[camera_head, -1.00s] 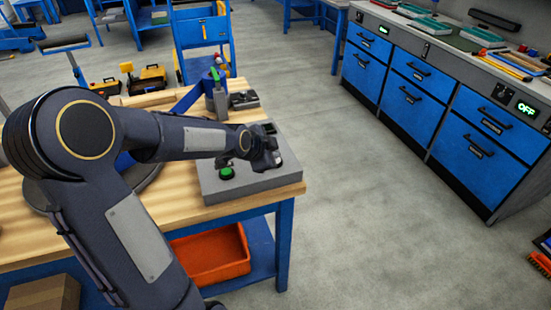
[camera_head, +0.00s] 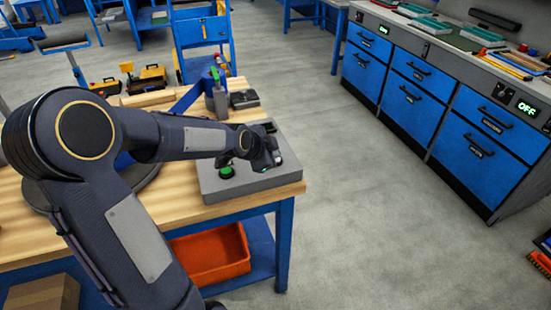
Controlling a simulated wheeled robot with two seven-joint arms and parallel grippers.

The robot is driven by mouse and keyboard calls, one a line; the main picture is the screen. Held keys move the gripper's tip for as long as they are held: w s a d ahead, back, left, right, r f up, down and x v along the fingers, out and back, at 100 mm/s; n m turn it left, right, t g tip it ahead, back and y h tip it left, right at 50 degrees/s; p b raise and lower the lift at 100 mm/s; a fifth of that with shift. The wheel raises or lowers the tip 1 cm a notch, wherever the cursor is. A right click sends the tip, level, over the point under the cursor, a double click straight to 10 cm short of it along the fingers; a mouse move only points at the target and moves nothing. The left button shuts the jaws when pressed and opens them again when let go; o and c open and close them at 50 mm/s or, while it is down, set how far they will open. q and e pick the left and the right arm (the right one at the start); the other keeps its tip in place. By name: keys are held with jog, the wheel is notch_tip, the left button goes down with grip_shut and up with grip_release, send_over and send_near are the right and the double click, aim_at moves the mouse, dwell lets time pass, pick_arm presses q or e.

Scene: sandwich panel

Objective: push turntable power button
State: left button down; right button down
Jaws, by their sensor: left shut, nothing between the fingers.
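A grey control box (camera_head: 245,185) sits on the near right corner of the wooden workbench. A green round button (camera_head: 226,172) shows on its left part. A small whitish spot, perhaps another button, shows at the right of my gripper. My left gripper (camera_head: 272,163) is shut and empty, low over the box's middle to right part, to the right of the green button. I cannot tell whether its tips touch the box. A dark round disc (camera_head: 150,178), likely the turntable, lies on the bench mostly hidden behind my left arm. My right gripper does not show.
The wooden bench (camera_head: 180,212) has a grey-blue tool (camera_head: 216,97) and a dark box (camera_head: 244,99) behind the control box. An orange bin (camera_head: 210,257) is on the shelf below. Blue cabinets (camera_head: 430,105) stand at the right beyond open floor.

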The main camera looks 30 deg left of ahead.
pick_arm(q)
jog(key=shift+f, duration=0.3)
jog(key=shift+r, duration=0.35)
dwell(0.3)
jog(key=shift+r+p, duration=1.95)
jog(key=shift+r, duration=1.2)
jog(key=shift+f, duration=0.1)
